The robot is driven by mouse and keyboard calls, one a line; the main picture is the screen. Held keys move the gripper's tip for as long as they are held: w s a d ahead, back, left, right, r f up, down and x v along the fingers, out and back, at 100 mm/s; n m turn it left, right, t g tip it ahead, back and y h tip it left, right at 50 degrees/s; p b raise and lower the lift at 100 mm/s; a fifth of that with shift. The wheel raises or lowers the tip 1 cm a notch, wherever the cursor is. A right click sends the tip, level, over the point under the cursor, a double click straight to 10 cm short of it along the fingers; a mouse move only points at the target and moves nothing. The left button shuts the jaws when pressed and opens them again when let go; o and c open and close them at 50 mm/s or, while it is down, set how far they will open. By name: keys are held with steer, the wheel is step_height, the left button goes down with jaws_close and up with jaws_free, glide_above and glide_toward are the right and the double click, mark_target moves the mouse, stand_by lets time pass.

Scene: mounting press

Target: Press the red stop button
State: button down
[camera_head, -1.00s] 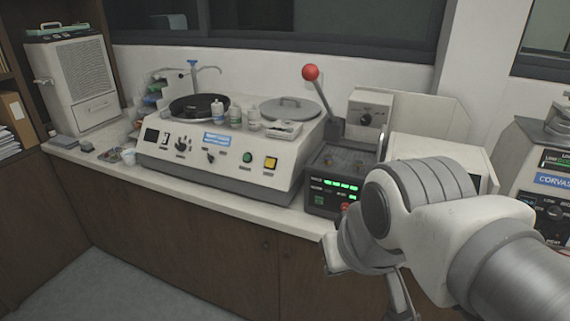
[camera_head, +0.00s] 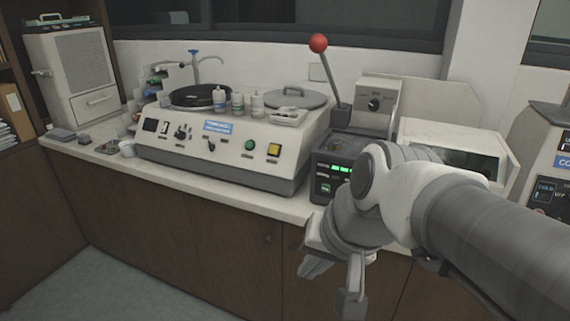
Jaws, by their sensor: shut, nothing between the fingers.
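The mounting press (camera_head: 325,170) stands on the counter right of centre, with a dark front panel, lit green readouts (camera_head: 341,168) and a green button (camera_head: 325,188). The red stop button is hidden now behind my arm, which covers the right part of that panel. My gripper (camera_head: 331,287) is shut and empty. It points downward in front of the counter's cabinet face, lower than the press panel and apart from it.
A lever with a red ball knob (camera_head: 318,43) rises from the press. A grinder-polisher (camera_head: 230,150) with bottles on it stands to the left. The counter edge (camera_head: 200,185) runs below. Other white machines (camera_head: 455,140) stand to the right.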

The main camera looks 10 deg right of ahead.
steer(key=w+a+f+m+y+b, duration=0.2)
steer(key=w+f+m+b, duration=0.15)
steer(key=f+b, duration=0.3)
steer(key=w+a+f+m+y+b, duration=0.1)
steer(key=w+a+f+m+b, duration=0.15)
steer(key=f+m+b, duration=0.4)
steer(key=w+d+f+m+t+y+p, duration=0.1)
steer(key=w+m+t+y+p, duration=0.15)
steer(key=w+m, duration=0.45)
steer(key=w+d+m+t+h, duration=0.1)
steer(key=w+d+m+t, duration=0.2)
steer(key=d+m, duration=0.3)
steer(key=w+d+f+m+t+h, duration=0.1)
steer(key=w+d+m+t+h, duration=0.1)
steer(key=w+d+m, duration=0.3)
steer(key=w+d+f+m+t+h, duration=0.1)
steer(key=w+d+m+t, duration=0.2)
steer(key=d+m, duration=0.6)
steer(key=shift+w+d+t, duration=0.35)
steer(key=shift+w+d, duration=0.1)
steer(key=shift+d, duration=0.1)
steer(key=shift+w+d+p, duration=0.15)
steer(key=shift+w+d, duration=0.65)
steer(key=shift+w, duration=0.45)
steer(key=shift+w+d+p, duration=0.2)
steer(key=shift+w+d, duration=0.6)
steer(key=shift+w, duration=0.4)
steer(key=shift+w+d+p, duration=0.15)
steer(key=shift+w+d, duration=0.65)
steer(key=shift+w, duration=0.45)
